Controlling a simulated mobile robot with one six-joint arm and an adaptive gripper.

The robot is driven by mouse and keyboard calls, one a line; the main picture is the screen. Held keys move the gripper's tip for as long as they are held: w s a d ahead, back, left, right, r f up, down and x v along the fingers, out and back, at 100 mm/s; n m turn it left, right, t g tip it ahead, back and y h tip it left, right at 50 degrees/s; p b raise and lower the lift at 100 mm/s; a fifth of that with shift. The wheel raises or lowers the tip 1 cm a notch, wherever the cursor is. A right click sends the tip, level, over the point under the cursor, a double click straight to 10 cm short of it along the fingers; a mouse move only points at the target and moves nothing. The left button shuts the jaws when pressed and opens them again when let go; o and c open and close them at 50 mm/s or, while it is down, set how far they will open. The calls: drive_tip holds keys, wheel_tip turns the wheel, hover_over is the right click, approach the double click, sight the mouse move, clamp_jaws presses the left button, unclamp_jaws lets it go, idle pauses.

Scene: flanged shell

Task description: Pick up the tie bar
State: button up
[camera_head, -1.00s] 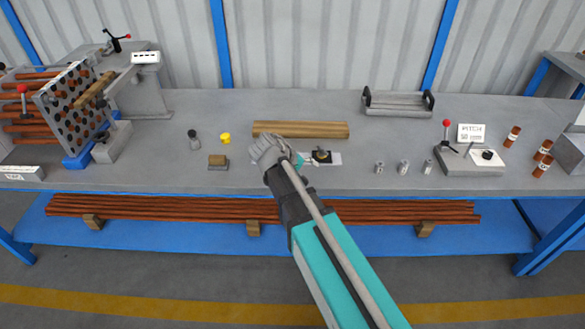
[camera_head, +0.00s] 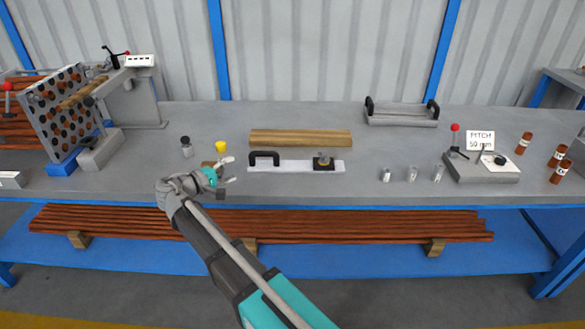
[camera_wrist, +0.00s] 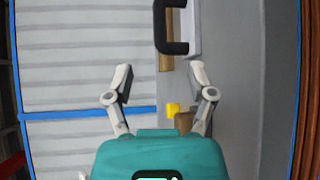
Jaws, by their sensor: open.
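Nothing is labelled as the tie bar; the likeliest match is a flat pale bar (camera_head: 290,167) on the bench with a black loop handle (camera_head: 264,156) at its left end and a dark clamp-like piece (camera_head: 323,162) at its right. In the wrist view the black handle (camera_wrist: 172,46) and part of the pale bar (camera_wrist: 192,28) show ahead, beyond my fingertips. My gripper (camera_head: 230,171) is open and empty, left of the handle and apart from it. Its two fingers stand spread in the wrist view (camera_wrist: 160,70). It partly hides a small brown block (camera_head: 207,164).
A long wooden bar (camera_head: 300,139) lies behind the pale bar. A yellow cup (camera_head: 221,147) and a grey-and-black piece (camera_head: 187,147) stand near my gripper. Small metal cylinders (camera_head: 412,174) stand right. A grey tray with black handles (camera_head: 402,114) is at the back. The tube rack (camera_head: 62,115) stands left.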

drive_tip(key=b, duration=0.1)
approach(266, 155)
drive_tip(key=x, duration=0.3)
drive_tip(key=shift+w+f, duration=0.2)
drive_tip(key=shift+w, duration=0.05)
drive_tip(key=shift+w+d, duration=0.4)
drive_tip(key=shift+d, duration=0.1)
drive_tip(key=shift+b+x, duration=0.4)
drive_tip(key=shift+x, duration=2.2)
drive_tip(key=shift+d, duration=0.1)
drive_tip(key=shift+r, duration=0.1)
clamp_jaws()
